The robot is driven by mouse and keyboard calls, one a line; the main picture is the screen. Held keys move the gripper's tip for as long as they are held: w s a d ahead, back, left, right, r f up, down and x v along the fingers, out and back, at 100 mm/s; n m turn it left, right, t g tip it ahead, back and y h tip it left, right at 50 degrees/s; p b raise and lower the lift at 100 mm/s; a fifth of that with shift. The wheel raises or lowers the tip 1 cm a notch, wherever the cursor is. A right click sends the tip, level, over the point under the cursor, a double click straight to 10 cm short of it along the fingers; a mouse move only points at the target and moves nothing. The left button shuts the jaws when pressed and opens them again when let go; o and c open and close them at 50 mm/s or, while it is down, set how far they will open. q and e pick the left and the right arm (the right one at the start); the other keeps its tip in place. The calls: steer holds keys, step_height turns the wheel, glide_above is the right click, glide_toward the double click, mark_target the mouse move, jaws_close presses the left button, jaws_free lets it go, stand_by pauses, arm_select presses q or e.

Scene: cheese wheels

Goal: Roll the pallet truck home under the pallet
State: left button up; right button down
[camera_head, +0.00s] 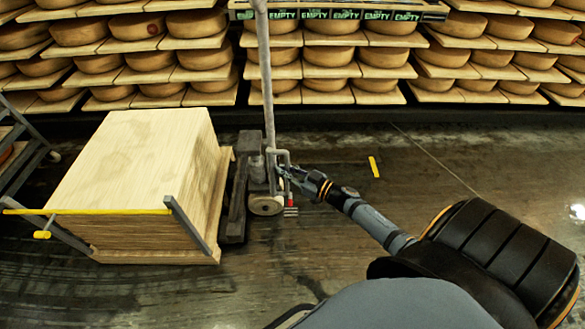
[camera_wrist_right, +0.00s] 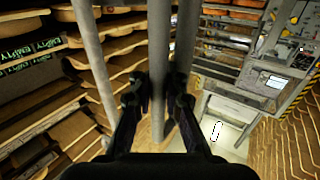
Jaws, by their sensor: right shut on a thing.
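My left gripper is not in view.
Shelves of cheese wheels (camera_head: 330,56) line the back, with an EMPTY sign row (camera_head: 330,14). A yellow bar (camera_head: 90,211) crosses the stack's front. A yellow mark (camera_head: 374,166) lies on the floor. A dark rack (camera_head: 18,150) stands far left.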

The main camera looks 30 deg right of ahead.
steer(key=shift+s+a, duration=0.15)
steer(key=shift+a, duration=0.05)
steer(key=c, duration=1.7)
jaws_free()
steer(key=shift+s+d, duration=0.2)
steer(key=shift+o, duration=0.3)
steer(key=shift+s+d+r, duration=0.1)
steer(key=shift+d+r, duration=0.05)
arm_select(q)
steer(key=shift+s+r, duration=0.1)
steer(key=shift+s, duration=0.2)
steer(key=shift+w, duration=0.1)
arm_select(e)
steer(key=v, duration=1.2)
